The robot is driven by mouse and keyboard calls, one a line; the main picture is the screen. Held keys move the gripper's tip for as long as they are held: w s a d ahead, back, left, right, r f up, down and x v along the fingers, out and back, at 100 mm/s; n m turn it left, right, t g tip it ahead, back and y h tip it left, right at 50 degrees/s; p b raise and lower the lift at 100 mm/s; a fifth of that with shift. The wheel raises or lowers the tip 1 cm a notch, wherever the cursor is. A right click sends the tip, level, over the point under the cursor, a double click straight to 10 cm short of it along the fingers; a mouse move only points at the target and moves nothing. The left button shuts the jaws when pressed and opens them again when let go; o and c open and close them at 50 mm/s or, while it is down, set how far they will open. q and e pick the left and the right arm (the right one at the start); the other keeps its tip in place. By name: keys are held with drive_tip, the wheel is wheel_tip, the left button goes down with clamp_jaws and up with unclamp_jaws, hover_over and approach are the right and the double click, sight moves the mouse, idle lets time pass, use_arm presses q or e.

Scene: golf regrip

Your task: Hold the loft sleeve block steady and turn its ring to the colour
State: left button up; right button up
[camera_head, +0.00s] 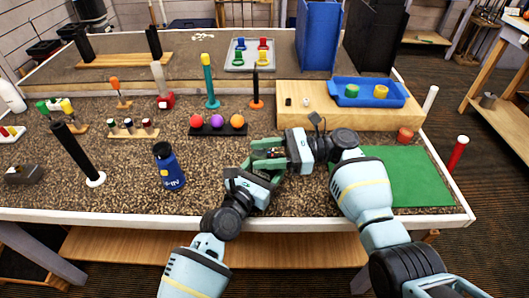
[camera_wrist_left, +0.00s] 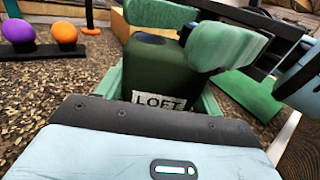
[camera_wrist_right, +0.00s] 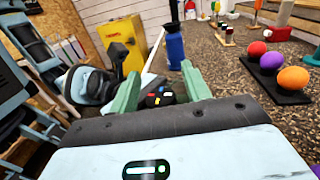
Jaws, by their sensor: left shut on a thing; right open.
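The loft sleeve block is a dark green block (camera_wrist_left: 155,62) with a white LOFT label, held above the table's front middle. My left gripper (camera_head: 264,166) is shut on it, with a green jaw on either side in the left wrist view. Its dark ring (camera_wrist_right: 160,97), with red, yellow and blue marks, shows in the right wrist view. My right gripper (camera_wrist_right: 158,88) is open, its fingers on either side of the ring end. In the head view it comes in from the right (camera_head: 284,152). Whether its fingers touch the ring I cannot tell.
A blue bottle (camera_head: 168,168) stands left of my left gripper. A black rack (camera_head: 218,131) with three balls lies behind. A green mat (camera_head: 408,176) is at right, with an orange-red puck (camera_head: 405,134) behind it. A wooden riser (camera_head: 318,118) carries a blue tray (camera_head: 370,102).

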drive_tip(key=c, duration=1)
drive_tip(key=shift+f+t, duration=0.1)
drive_tip(key=shift+t, duration=0.3)
drive_tip(key=shift+m+t, duration=0.7)
drive_tip(key=shift+t, duration=0.2)
drive_tip(key=shift+w+m+t, duration=0.2)
drive_tip(key=shift+m+t, duration=0.7)
drive_tip(key=shift+t, duration=0.5)
drive_tip(key=shift+w+m+t, duration=0.2)
drive_tip(key=shift+m+t, duration=0.7)
drive_tip(key=shift+t, duration=0.5)
